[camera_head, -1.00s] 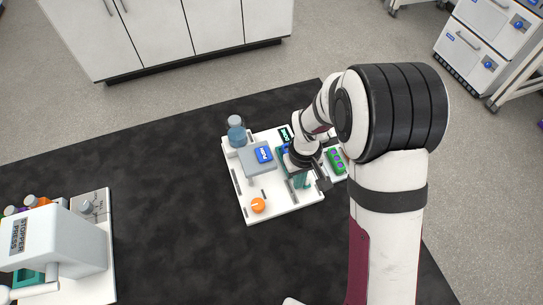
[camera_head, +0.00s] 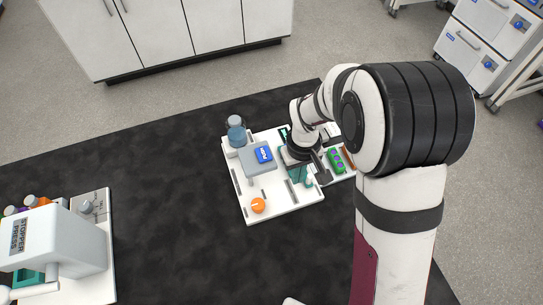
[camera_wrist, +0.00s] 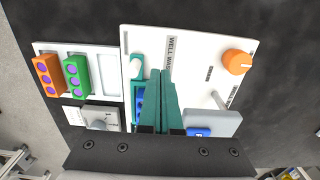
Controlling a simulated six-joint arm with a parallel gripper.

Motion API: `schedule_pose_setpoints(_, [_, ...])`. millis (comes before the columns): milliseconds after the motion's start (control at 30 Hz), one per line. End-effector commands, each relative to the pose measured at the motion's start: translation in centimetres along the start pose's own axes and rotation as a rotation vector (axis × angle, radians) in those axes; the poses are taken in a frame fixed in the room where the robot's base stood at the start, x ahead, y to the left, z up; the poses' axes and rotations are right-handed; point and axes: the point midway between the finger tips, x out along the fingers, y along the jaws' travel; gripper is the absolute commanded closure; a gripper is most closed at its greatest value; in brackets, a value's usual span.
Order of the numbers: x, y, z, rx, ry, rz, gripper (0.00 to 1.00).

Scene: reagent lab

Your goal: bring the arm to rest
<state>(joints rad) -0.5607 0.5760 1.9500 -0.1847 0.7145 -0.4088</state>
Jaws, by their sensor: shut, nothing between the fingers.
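My gripper (camera_wrist: 160,108) shows in the wrist view with its two teal fingers pressed together and nothing between them. It points down over the white board (camera_wrist: 195,55), whose printed label reads in part "WELL WA". In the head view my gripper (camera_head: 300,172) is over the right part of that board (camera_head: 275,208), partly hidden by my wrist. I cannot tell how high above the board the fingertips are.
A green rack (camera_head: 335,160) is close right of my gripper. A stopper press (camera_head: 60,240) stands at left. Dark tabletop (camera_head: 170,190) between is clear.

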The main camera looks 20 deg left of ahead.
Motion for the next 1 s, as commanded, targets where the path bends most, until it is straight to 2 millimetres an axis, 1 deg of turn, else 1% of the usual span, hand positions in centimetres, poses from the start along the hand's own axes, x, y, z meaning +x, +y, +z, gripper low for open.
schedule_pose_setpoints(200, [-2.5, 0.0, 0.0, 0.001, 0.002, 0.000, 1.00])
schedule_pose_setpoints(333, [-3.5, 0.0, 0.0, -0.001, 0.001, 0.000, 1.00])
schedule_pose_setpoints(433, [-3.9, 0.0, 0.0, -0.001, 0.001, 0.000, 1.00])
schedule_pose_setpoints(800, [-4.0, 0.1, 0.1, 0.006, 0.000, 0.000, 1.00])
schedule_pose_setpoints(867, [-5.1, 0.7, 1.0, 0.058, 0.003, -0.004, 1.00])
schedule_pose_setpoints(900, [-6.5, 1.4, 2.5, 0.132, 0.005, -0.010, 1.00])
schedule_pose_setpoints(967, [-9.5, 2.7, 5.9, 0.302, 0.009, -0.025, 1.00])
schedule_pose_setpoints(1000, [-11.5, 3.2, 8.9, 0.439, 0.010, -0.040, 1.00])
